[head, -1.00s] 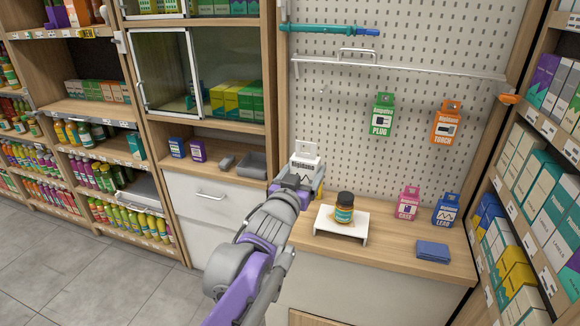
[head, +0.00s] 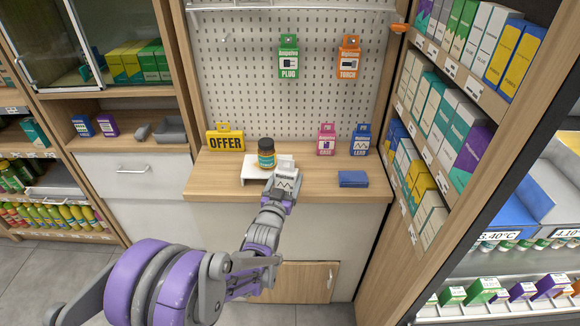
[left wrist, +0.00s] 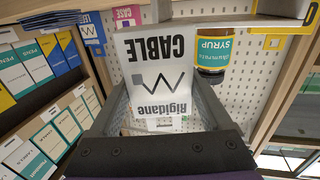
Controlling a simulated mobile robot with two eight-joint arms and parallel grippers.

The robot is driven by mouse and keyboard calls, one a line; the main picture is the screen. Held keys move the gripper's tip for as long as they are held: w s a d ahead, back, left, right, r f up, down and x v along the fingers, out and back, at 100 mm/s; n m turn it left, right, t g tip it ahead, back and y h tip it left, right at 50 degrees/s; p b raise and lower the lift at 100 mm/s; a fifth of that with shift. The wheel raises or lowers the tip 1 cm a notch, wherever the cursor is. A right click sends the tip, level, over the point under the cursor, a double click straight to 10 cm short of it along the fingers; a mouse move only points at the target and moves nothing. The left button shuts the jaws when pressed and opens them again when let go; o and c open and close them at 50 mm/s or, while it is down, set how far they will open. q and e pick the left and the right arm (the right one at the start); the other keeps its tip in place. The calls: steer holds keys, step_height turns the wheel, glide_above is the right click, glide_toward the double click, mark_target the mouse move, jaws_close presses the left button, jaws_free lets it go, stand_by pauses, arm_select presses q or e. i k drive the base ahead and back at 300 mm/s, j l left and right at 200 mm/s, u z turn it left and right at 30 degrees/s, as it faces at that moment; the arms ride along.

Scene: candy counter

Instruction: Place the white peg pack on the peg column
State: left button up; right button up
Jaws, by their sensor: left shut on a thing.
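The white peg pack (head: 286,181), labelled CABLE in the left wrist view (left wrist: 158,70), is in my left gripper (head: 283,194). The gripper is shut on it, with the grey fingers on either side of the pack. In the head view the pack is in front of the white stand, near the counter's front edge. The pegboard (head: 240,80) rises behind the counter. A green PLUG pack (head: 288,58) and an orange TORCH pack (head: 348,58) hang on it. A pink CASE pack (head: 326,140) and a blue LEAD pack (head: 360,140) are below them. My right gripper is out of view.
A brown bottle (head: 266,154) stands on the white stand (head: 251,166), close to the held pack. A yellow OFFER sign (head: 226,140) is to the left and a folded blue cloth (head: 353,179) to the right. Shelves (head: 398,130) bound the counter on the right.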

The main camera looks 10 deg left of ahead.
mark_target(311, 181)
steer(key=l, duration=0.45)
steer(key=k+l, duration=0.1)
steer(key=l, duration=0.35)
steer(key=i+l, duration=0.25)
steer(key=l, duration=0.25)
steer(key=i, duration=0.15)
